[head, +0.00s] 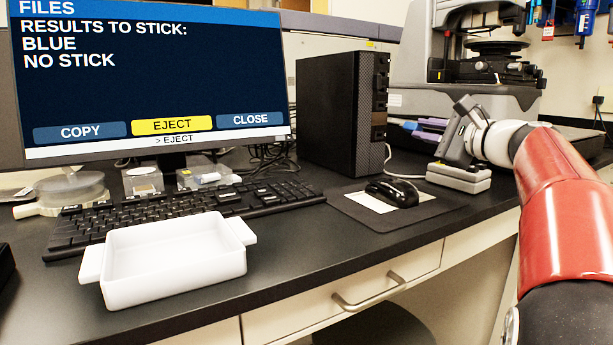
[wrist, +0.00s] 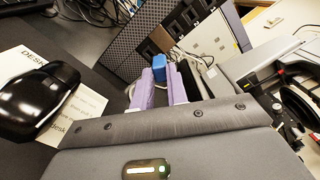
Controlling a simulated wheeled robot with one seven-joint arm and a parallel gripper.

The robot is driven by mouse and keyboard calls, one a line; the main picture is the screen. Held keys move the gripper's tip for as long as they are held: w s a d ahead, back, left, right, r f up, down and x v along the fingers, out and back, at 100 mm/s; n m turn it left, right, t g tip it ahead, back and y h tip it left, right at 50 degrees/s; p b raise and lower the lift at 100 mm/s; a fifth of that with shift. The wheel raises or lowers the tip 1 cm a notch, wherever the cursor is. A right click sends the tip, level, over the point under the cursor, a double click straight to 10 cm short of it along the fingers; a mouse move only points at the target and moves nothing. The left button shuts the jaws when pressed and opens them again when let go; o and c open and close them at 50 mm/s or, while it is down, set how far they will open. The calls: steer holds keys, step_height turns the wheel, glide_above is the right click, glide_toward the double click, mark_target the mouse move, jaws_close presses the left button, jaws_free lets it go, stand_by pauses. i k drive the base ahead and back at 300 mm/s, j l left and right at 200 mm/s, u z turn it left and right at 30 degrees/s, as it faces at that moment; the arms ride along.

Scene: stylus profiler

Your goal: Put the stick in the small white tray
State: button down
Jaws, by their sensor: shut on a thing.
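The small white tray (head: 176,276) stands empty on the desk's front left, before the keyboard, with a handle tab at each end. In the wrist view, the purple fingers of my gripper (wrist: 161,84) are shut on a blue stick (wrist: 160,66), whose blue end shows between and beyond the tips. In the head view, my gripper (head: 417,127) is right of the black computer tower (head: 340,112), well to the right of the tray.
The monitor (head: 150,85) reads "RESULTS TO STICK: BLUE, NO STICK", with EJECT in yellow. A keyboard (head: 180,213) lies behind the tray. A black mouse (head: 392,193) on a mat (head: 350,212) lies in front of the tower. Small clear boxes (head: 142,180) stand under the monitor.

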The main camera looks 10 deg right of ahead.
mark_target(190, 243)
steer(key=j+z, duration=0.1)
steer(key=j, duration=0.35)
steer(key=k+j+z, duration=0.1)
steer(key=j, duration=0.35)
steer(key=k+j+z, duration=0.1)
steer(key=j, duration=0.3)
steer(key=k+j+z, duration=0.1)
steer(key=j, duration=0.35)
steer(key=k+j+z, duration=0.1)
steer(key=j, duration=0.3)
steer(key=k+j+z, duration=0.1)
steer(key=j, duration=0.3)
steer(key=k, duration=0.1)
